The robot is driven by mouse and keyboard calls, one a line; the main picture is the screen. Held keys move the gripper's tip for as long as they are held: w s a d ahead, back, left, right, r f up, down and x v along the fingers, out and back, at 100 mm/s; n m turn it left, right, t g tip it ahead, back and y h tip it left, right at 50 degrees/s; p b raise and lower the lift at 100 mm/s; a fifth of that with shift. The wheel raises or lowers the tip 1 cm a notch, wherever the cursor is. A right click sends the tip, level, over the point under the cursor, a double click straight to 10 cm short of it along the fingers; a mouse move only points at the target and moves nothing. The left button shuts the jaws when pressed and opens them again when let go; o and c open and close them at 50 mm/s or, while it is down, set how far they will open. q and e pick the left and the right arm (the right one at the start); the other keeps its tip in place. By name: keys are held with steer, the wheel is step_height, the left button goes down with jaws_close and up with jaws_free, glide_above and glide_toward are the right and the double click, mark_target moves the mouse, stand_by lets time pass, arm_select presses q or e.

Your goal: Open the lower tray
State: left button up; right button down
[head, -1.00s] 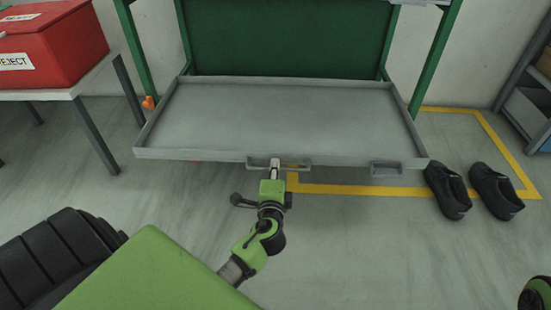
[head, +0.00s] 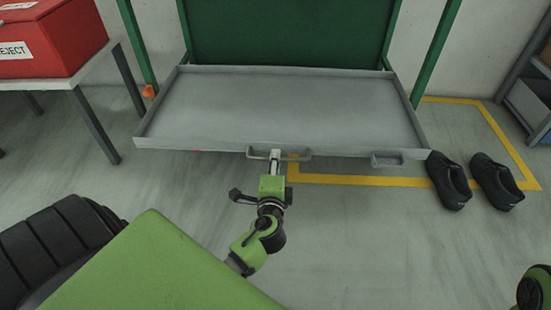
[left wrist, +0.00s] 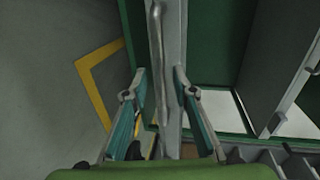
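The lower tray (head: 290,105) is a shallow grey tray that sticks far out of the green rack frame (head: 430,55) towards me. Its bar handle (head: 301,153) is on the middle of the front edge and also shows in the left wrist view (left wrist: 156,25). My left gripper (head: 275,153) is at this handle. In the left wrist view my left gripper (left wrist: 160,85) has its two fingers apart, one on each side of the handle, with a gap showing.
A red reject box (head: 50,40) stands on a table (head: 85,85) at the left. Two black shoes (head: 449,181) are on the floor right of the tray, near yellow floor tape (head: 350,181). A shelf (head: 525,95) stands at the far right. Floor in front of the tray is clear.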

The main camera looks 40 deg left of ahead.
arm_select(q)
steer(key=v, duration=1)
steer(key=shift+w, duration=0.1)
